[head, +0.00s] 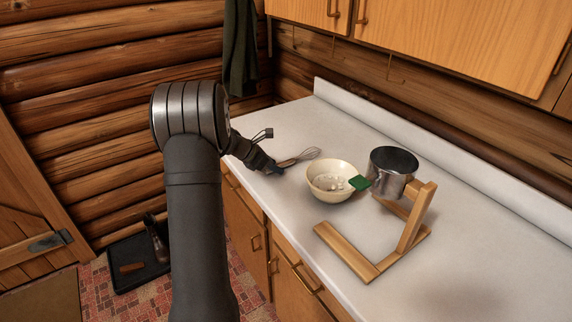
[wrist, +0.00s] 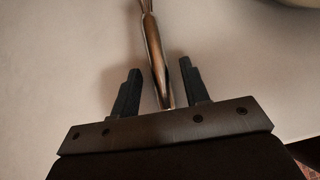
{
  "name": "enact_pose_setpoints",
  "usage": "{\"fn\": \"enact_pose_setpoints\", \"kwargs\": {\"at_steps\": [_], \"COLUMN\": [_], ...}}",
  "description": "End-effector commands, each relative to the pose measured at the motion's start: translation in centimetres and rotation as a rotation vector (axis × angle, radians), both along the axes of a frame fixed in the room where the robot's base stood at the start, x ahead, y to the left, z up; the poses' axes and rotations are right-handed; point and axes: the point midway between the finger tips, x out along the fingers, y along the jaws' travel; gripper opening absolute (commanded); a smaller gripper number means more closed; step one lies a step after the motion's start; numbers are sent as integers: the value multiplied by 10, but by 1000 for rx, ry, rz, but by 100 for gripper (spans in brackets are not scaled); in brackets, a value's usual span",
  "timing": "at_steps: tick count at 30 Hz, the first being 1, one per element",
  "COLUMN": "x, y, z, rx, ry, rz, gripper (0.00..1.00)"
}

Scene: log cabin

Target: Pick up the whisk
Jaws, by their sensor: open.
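The whisk (head: 301,157) lies on the white counter, left of the cream bowl, with its wire loops pointing away from my gripper. Its brown handle shows in the wrist view (wrist: 153,50), running from the top edge down between my fingers. My gripper (head: 281,169) is at the handle end of the whisk. In the wrist view my gripper (wrist: 160,92) is open, with one dark finger on each side of the handle and a gap visible on both sides.
A cream bowl (head: 322,187) with whitish contents stands right of the whisk, a green item (head: 359,183) at its rim. A metal pot (head: 391,168) sits by a wooden stand (head: 415,220). The counter (head: 470,260) is clear at the front right. A wall runs behind.

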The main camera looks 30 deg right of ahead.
Motion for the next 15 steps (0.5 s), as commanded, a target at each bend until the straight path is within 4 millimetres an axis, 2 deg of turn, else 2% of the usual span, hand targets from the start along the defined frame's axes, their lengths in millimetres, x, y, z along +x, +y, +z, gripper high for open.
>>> {"fn": "enact_pose_setpoints", "kwargs": {"at_steps": [2,8,15], "x": [0,0,0], "y": [0,0,1], "z": [0,0,0], "rx": [0,0,0], "ry": [0,0,0], "rz": [0,0,0], "gripper": [40,0,0]}}
